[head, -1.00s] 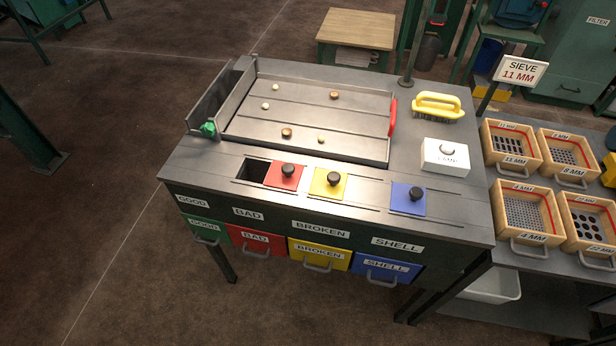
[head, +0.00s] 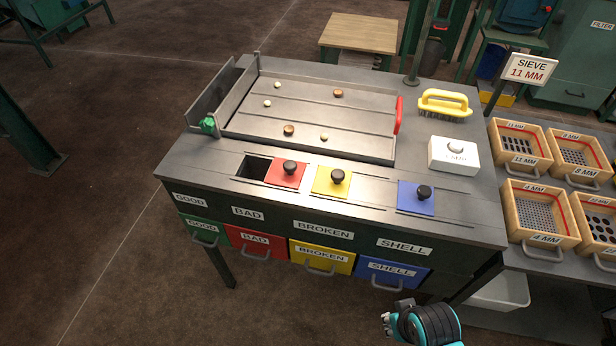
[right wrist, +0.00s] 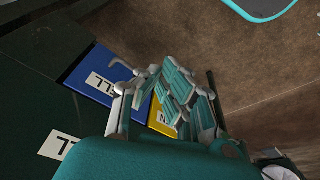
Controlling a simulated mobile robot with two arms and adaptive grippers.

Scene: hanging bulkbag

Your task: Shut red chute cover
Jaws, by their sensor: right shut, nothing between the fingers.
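The red chute cover (head: 286,173) is a flat red plate with a black knob, lying on the bench top in the head view. A dark open chute hole (head: 254,167) shows just to its left. The yellow cover (head: 332,181) and blue cover (head: 416,198) lie further right in the same row. My right gripper (head: 388,322) comes in at the bottom edge, below the blue SHELL drawer and well apart from the red cover. In the right wrist view its fingers (right wrist: 170,90) are shut and empty, with drawer fronts behind them. My left gripper is out of view.
The sorting tray (head: 310,110) with several small nuts lies behind the covers. A yellow brush (head: 444,103) and a white lamp box (head: 453,153) stand to the right. Drawer handles (head: 320,268) stick out in front. Sieve boxes (head: 540,213) sit on the right bench.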

